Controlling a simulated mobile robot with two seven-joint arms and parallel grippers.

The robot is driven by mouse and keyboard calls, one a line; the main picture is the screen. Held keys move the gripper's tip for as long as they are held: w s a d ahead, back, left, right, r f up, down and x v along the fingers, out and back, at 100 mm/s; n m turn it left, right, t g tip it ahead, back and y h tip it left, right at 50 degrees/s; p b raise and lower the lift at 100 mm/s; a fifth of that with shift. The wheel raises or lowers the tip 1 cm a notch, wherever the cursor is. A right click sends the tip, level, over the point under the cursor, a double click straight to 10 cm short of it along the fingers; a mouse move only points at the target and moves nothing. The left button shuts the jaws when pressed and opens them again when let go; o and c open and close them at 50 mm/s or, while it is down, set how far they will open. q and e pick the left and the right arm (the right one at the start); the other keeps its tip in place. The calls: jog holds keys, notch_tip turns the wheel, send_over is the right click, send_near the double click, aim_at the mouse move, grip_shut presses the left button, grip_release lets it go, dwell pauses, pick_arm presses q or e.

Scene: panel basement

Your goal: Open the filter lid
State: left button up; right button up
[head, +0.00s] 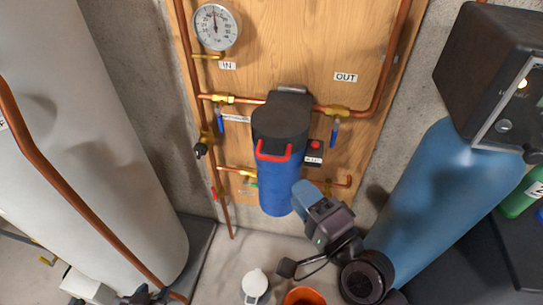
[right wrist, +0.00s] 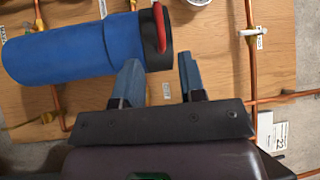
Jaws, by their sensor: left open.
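The filter is a blue canister (head: 278,185) with a black lid (head: 280,120) on the wooden panel. The lid appears shut on the canister. A red handle (head: 273,153) is on its front edge. In the right wrist view the blue canister (right wrist: 75,48) lies sideways, with the red handle (right wrist: 160,28) at its right end. My right gripper (head: 303,190) is open and empty, in front of the canister's lower right side and below the handle. Its two fingers (right wrist: 159,75) stand apart.
Copper pipes with brass valves run either side of the filter. A red button (head: 315,144) is to its right. A white tank (head: 110,130) stands left, a blue tank (head: 430,190) right. A white bottle (head: 255,283) and orange container (head: 304,297) are below.

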aim_at(272, 157)
jog(key=x, duration=1)
jog(key=shift+w, duration=0.15)
